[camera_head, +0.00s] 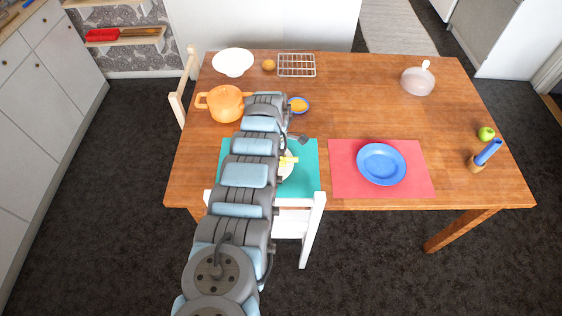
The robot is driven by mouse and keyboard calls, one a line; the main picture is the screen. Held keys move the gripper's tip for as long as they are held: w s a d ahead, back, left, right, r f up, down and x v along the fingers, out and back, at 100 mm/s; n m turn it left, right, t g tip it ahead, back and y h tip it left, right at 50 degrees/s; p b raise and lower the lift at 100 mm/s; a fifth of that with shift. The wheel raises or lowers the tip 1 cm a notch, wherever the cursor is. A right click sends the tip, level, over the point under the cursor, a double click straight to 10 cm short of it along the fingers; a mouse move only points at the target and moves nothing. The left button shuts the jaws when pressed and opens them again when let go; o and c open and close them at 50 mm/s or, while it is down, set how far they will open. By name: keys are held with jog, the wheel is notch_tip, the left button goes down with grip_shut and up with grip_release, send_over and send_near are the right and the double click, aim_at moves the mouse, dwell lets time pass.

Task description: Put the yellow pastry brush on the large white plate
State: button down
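The large white plate (286,173) lies on the teal placemat (308,180), mostly hidden behind my arm. A small yellow thing (289,160), which looks like part of the pastry brush, shows at the plate's right side. I cannot tell whether it rests on the plate or is above it. My gripper (299,140) is just above and beside the yellow thing, largely hidden by my arm. Only a dark part of it shows, so its opening and any contact with the brush cannot be seen.
A blue plate (381,164) lies on a red placemat (425,184) to the right. An orange pot (225,103), white bowl (233,62), wire rack (297,65) and small blue dish (304,105) stand farther back. A white chair (312,225) is at the front edge.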

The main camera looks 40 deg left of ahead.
jog(key=shift+w, duration=0.1)
jog(key=shift+f, duration=0.15)
jog(key=shift+f, duration=0.1)
jog(key=c, duration=1.1)
grip_release()
jog(key=r+p, duration=0.3)
jog(key=r, duration=0.1)
jog(key=shift+a+r, duration=0.1)
jog(key=shift+a, duration=0.15)
notch_tip(320, 180, up, 8)
jog(key=p, duration=0.1)
jog(key=shift+s+a+p, duration=0.25)
jog(key=shift+s+p, duration=0.05)
jog(key=shift+s, duration=0.05)
jog(key=shift+r, duration=0.15)
